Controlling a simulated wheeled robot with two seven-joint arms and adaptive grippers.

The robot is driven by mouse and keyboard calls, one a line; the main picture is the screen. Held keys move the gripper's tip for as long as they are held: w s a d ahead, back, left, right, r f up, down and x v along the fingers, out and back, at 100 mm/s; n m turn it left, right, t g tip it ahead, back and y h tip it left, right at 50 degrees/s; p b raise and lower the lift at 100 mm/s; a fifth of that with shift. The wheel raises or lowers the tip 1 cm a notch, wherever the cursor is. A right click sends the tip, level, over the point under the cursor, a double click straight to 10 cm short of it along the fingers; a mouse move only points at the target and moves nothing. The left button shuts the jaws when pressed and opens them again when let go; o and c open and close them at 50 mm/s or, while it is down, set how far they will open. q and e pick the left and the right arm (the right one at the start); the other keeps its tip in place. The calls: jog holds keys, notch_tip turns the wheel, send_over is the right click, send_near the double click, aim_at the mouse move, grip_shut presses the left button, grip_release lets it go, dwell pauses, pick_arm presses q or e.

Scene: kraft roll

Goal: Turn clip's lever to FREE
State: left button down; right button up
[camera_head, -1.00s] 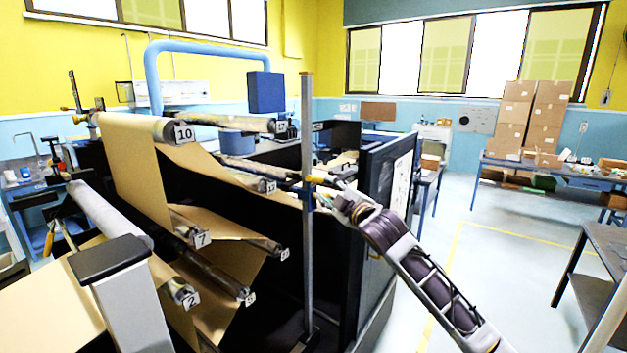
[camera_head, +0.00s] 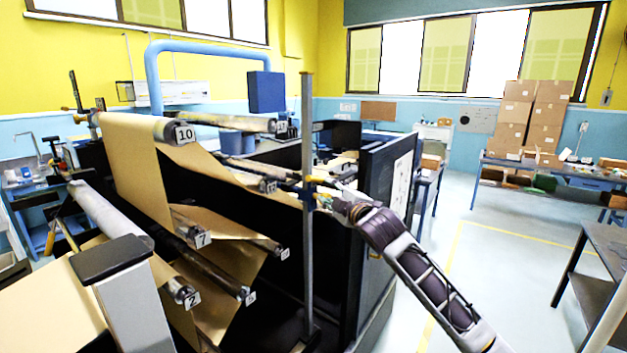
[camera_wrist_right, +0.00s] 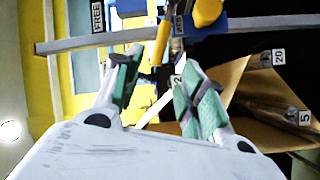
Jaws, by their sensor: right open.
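The blue clip (camera_head: 307,194) sits on the upright grey post (camera_head: 307,120) in front of the rollers. Its yellow lever (camera_head: 322,182) points right, toward my right gripper (camera_head: 328,197), which is beside the clip. In the right wrist view the clip (camera_wrist_right: 222,27) is at top right, with a yellow knob (camera_wrist_right: 207,12). The yellow lever (camera_wrist_right: 162,43) shows just beyond and between the fingertips of my right gripper (camera_wrist_right: 160,65), whose green-padded fingers are apart. Contact cannot be told. A FREE label (camera_wrist_right: 97,17) shows near the top. My left gripper is out of view.
Brown paper (camera_head: 137,170) runs over numbered rollers left of the post. A dark machine panel (camera_head: 385,220) stands close behind my right arm. Open floor (camera_head: 500,255) lies to the right, before a blue bench with boxes (camera_head: 550,172).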

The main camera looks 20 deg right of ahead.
aim_at(315, 180)
jog(key=shift+w+a+p, duration=0.3)
jog(key=shift+w+p, duration=0.3)
jog(key=shift+w, duration=1.55)
jog(key=shift+w+a+p, duration=0.3)
jog(key=shift+w+p, duration=0.25)
jog(key=shift+w, duration=1.55)
jog(key=shift+w+a+p, duration=0.3)
jog(key=shift+w+p, duration=0.3)
jog(key=shift+w, duration=1.55)
grip_shut()
